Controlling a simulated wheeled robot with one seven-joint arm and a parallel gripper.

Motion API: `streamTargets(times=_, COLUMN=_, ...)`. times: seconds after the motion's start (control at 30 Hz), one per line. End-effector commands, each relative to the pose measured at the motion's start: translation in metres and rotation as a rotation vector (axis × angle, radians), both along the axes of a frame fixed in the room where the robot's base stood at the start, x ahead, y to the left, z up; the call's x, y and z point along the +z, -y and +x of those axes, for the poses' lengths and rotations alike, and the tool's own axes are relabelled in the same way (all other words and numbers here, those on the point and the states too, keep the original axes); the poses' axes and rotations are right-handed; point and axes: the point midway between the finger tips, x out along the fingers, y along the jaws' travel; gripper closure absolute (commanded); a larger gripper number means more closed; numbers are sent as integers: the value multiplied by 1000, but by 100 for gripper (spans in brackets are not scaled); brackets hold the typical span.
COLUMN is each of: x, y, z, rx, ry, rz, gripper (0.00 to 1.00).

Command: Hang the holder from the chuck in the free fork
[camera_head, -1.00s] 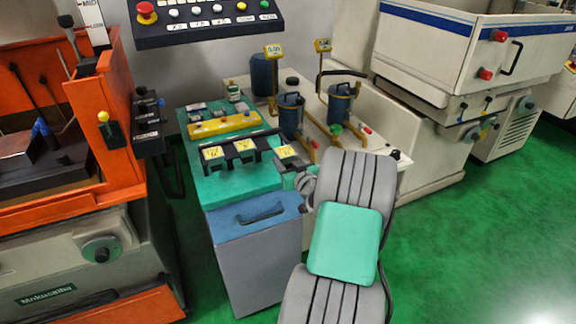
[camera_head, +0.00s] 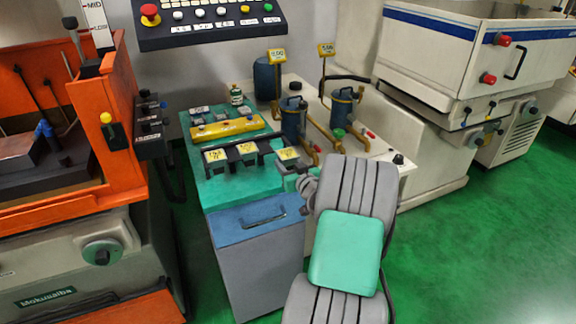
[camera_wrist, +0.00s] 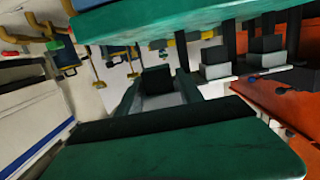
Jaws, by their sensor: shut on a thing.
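My gripper (camera_wrist: 157,98) is shut on a dark block-shaped holder (camera_wrist: 156,80), which shows between its fingers in the wrist view. In the head view my gripper (camera_head: 298,181) is mostly hidden behind my arm, at the right end of the fork rack. The black rack (camera_head: 232,152) stands on the teal bench with yellow labels along it. Two similar grey-and-black holders, one (camera_wrist: 215,61) nearer the held one and one (camera_wrist: 265,50) farther right, show in the wrist view. I cannot tell whether the held holder touches a fork.
The teal bench top (camera_head: 212,184) carries a yellow bar (camera_head: 228,128) behind the rack. Blue canisters (camera_head: 293,118) with pipes stand right of the rack. The orange machine (camera_head: 122,140) is at left. A blue-topped grey cabinet (camera_head: 255,255) is in front. Green floor is free at right.

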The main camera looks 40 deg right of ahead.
Motion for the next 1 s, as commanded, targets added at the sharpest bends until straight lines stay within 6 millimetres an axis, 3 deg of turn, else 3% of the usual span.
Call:
streamTargets(times=0.27, x=2, y=1, z=1, rx=0, ry=3, rz=-2, gripper=100)
streamTargets(times=1.0, x=1, y=10, z=34, rx=0, ry=3, rz=-4, gripper=100)
